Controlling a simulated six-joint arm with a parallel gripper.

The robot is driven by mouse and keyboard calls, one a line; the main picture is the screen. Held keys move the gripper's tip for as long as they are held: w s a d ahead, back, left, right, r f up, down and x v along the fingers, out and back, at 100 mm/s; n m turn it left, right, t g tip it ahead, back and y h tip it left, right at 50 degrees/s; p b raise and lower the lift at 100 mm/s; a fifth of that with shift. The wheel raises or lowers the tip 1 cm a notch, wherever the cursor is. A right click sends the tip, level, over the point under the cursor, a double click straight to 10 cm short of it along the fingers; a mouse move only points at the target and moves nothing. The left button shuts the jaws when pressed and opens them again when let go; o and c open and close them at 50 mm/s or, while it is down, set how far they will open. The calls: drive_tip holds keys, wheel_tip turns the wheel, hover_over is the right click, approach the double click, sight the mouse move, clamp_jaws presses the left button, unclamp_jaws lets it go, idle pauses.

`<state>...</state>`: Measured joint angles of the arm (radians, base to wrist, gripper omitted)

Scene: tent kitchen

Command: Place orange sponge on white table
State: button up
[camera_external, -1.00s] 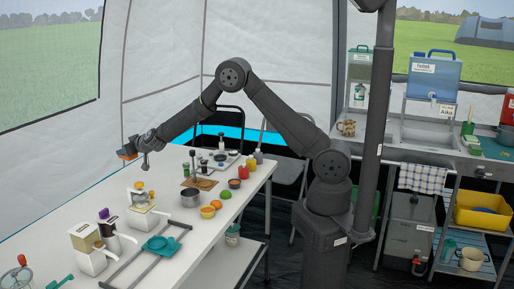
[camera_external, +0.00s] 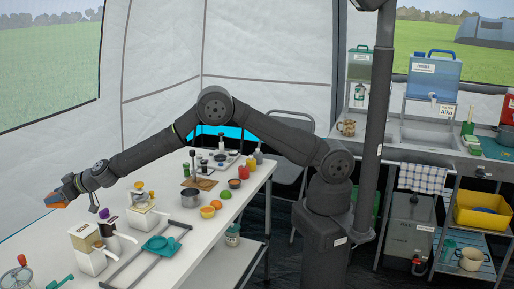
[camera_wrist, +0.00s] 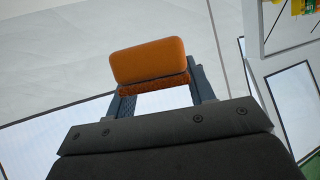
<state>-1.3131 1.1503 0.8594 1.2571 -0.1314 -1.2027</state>
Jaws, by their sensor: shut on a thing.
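The orange sponge (camera_external: 54,198) is held at the tip of my gripper (camera_external: 62,193), over the far left part of the white table (camera_external: 40,245). In the wrist view the orange sponge (camera_wrist: 148,61) sits between the two fingers of my gripper (camera_wrist: 155,88), which are shut on it. The sponge appears to be above the tabletop; the exact gap cannot be told.
White grinder-like machines (camera_external: 91,249) stand on the table to the right of the gripper. Bare tabletop lies at the left.

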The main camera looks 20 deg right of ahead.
drive_tip(key=shift+f, duration=4.8)
drive_tip(key=shift+f, duration=0.3)
drive_tip(key=shift+f, duration=0.3)
drive_tip(key=o, duration=1)
drive_tip(key=shift+r, duration=0.15)
drive_tip(key=shift+r, duration=0.45)
drive_tip(key=shift+v, duration=3.75)
